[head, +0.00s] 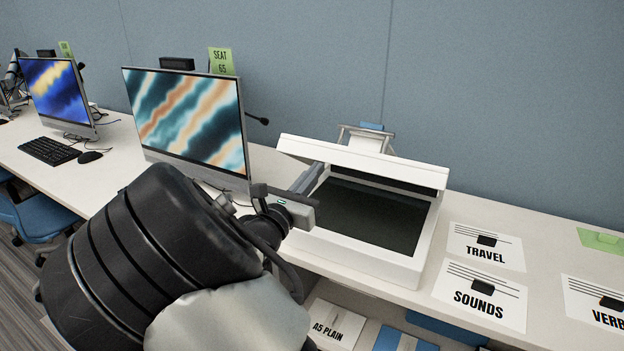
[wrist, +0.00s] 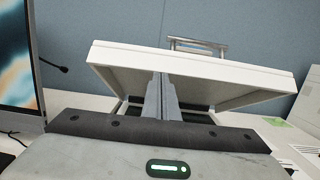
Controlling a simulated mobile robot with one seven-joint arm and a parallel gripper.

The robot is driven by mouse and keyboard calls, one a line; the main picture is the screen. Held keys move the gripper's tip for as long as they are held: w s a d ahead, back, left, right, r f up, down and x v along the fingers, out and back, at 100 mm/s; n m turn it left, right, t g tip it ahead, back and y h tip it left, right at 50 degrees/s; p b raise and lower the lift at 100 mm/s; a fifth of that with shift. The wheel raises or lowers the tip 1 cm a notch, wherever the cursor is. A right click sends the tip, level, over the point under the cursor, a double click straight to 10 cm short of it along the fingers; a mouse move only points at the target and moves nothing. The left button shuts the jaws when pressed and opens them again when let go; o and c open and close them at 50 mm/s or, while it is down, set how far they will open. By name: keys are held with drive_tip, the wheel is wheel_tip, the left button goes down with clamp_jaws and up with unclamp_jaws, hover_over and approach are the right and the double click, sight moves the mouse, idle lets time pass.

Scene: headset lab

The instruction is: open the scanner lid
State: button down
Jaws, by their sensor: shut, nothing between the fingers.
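The white scanner (head: 425,245) sits on the counter, its dark glass (head: 370,215) showing in the head view. Its lid (head: 365,161) is raised part way and slopes up toward me from the back. In the wrist view the lid's front edge (wrist: 210,67) spans the picture, with its underside showing below. My gripper (head: 314,176) is shut and empty at the scanner's left side. Its fingers (wrist: 163,82) reach up under the lid's front edge. I cannot tell whether the fingertips touch the lid.
A monitor (head: 190,120) stands just left of the scanner. Cards marked TRAVEL (head: 485,246) and SOUNDS (head: 482,296) lie on the counter to the right. A metal frame (head: 366,137) stands behind the lid, near the blue wall (head: 500,80). A shelf with papers lies below.

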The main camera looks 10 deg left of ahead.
drive_tip(key=w+r+g+p, duration=0.1)
drive_tip(key=r+p, duration=0.2)
drive_tip(key=p, duration=0.1)
drive_tip(key=w+d+r+g+p, duration=0.1)
drive_tip(key=w+r+p, duration=0.1)
drive_tip(key=p, duration=0.3)
drive_tip(key=w+r+y+p, duration=0.1)
drive_tip(key=r+p, duration=0.3)
drive_tip(key=shift+w+d+r+g, duration=0.2)
drive_tip(key=shift+d+r+g, duration=0.2)
drive_tip(key=w+d+r+g+y+p, duration=0.1)
drive_tip(key=w+d+r+g+p, duration=0.1)
drive_tip(key=w+r+p, duration=0.4)
drive_tip(key=shift+w+d+r+g+p, duration=0.4)
drive_tip(key=shift+w+p, duration=0.95)
drive_tip(key=shift+p, duration=1.2)
drive_tip(key=shift+f, duration=0.25)
